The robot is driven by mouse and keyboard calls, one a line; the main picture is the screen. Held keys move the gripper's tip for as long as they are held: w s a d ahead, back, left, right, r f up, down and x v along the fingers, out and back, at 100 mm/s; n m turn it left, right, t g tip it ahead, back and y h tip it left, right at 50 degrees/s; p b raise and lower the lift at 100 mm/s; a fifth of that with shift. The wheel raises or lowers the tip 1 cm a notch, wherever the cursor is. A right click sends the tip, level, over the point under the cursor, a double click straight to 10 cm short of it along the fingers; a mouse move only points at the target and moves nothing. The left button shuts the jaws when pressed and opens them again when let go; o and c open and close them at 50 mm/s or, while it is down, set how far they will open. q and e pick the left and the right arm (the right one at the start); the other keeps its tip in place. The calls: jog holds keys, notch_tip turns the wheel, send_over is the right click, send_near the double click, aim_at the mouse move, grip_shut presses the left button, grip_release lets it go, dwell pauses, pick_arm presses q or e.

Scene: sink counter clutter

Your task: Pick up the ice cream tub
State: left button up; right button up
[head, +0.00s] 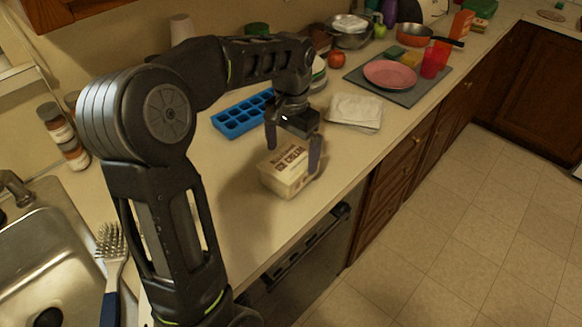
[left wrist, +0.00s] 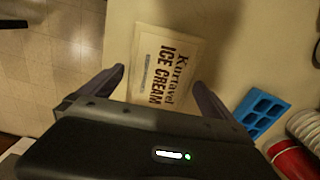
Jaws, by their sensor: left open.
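The ice cream tub (head: 287,171) is a cream-coloured box with dark lettering, standing on the counter near its front edge. My left gripper (head: 294,160) is above the tub with its fingers apart, pointing down. In the head view one finger shows at the tub's left and the other at its right. In the left wrist view the tub's lid (left wrist: 166,64) lies ahead of and between the open fingertips (left wrist: 158,80). The gripper is open and empty. I cannot tell whether a finger touches the tub. My right gripper is not in view.
A blue ice tray (head: 240,116) lies behind the tub. A folded cloth (head: 355,111) lies to the right, before a grey mat (head: 400,95) with a pink plate (head: 390,74). A brush (head: 111,255) lies by the sink (head: 50,250). Bare counter surrounds the tub.

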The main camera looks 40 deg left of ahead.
aim_at(291, 158)
pick_arm(q)
jog(key=shift+s+f+p, duration=0.1)
jog(key=shift+f+p, duration=0.5)
jog(key=shift+f, duration=2.05)
jog(key=shift+r, duration=0.1)
jog(key=c, duration=1.8)
